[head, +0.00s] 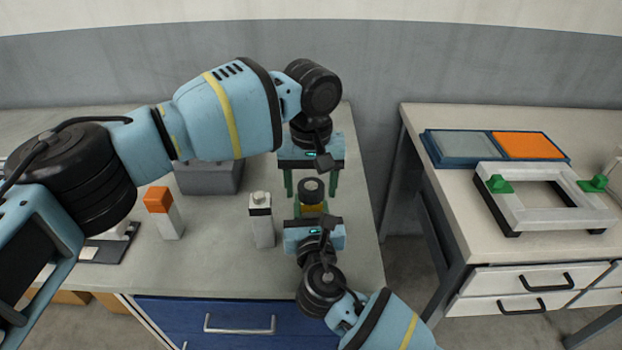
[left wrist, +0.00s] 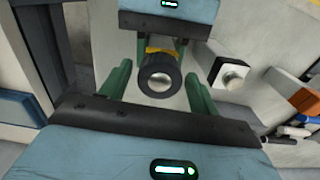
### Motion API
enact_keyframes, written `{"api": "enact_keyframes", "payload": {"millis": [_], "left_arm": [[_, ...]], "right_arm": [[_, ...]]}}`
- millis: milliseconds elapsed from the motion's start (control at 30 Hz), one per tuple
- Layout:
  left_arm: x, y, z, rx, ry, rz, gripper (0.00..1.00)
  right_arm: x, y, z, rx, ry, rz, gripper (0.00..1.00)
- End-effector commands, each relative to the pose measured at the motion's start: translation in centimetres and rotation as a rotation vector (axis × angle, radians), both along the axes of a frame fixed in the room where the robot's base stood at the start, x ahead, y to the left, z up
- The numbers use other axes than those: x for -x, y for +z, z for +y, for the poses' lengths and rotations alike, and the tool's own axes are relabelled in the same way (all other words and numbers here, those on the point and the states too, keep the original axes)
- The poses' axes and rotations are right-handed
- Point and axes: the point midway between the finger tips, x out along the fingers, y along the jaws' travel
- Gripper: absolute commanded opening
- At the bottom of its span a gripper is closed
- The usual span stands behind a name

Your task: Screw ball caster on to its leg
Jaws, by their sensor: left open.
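A black cylindrical piece (head: 312,187) with a pale round centre and a yellow band below it stands between my two grippers. It also shows in the left wrist view (left wrist: 157,78). I cannot tell whether it is the ball caster, the leg or both. My left gripper (head: 311,190) is open, with its green fingers on either side of the black part and gaps between. My right gripper (head: 312,208) is shut on the yellow-banded part from the near side. A white post (head: 262,231) with a black cap and pale tip stands upright to the left.
An orange-topped white block (head: 164,212) and a grey box (head: 208,178) stand left on the bench. My left arm hides part of the bench. On the right table are a white frame with green clamps (head: 544,214) and a blue tray (head: 434,152). A gap separates the tables.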

Motion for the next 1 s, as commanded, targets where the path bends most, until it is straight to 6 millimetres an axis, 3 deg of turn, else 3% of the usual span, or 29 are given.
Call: {"api": "enact_keyframes", "payload": {"millis": [100, 433, 667, 1000], "left_arm": [[0.00, 0.01, 0.00, 0.000, 0.000, 0.000, 0.59], [-0.01, 0.04, 0.00, 0.000, 0.000, 0.000, 0.17], [0.02, -0.01, -0.07, 0.003, -0.133, 0.001, 0.17], [0.02, -0.08, -0.07, 0.003, -0.672, 0.000, 0.17]], "right_arm": [[0.01, -0.04, 0.00, 0.000, 0.000, 0.001, 0.00], [0.01, -0.04, 0.00, 0.000, 0.000, 0.001, 0.00], [0.01, -0.04, 0.00, 0.000, 0.000, 0.001, 0.00], [0.01, -0.04, 0.00, 0.000, 0.000, 0.001, 0.00]]}}
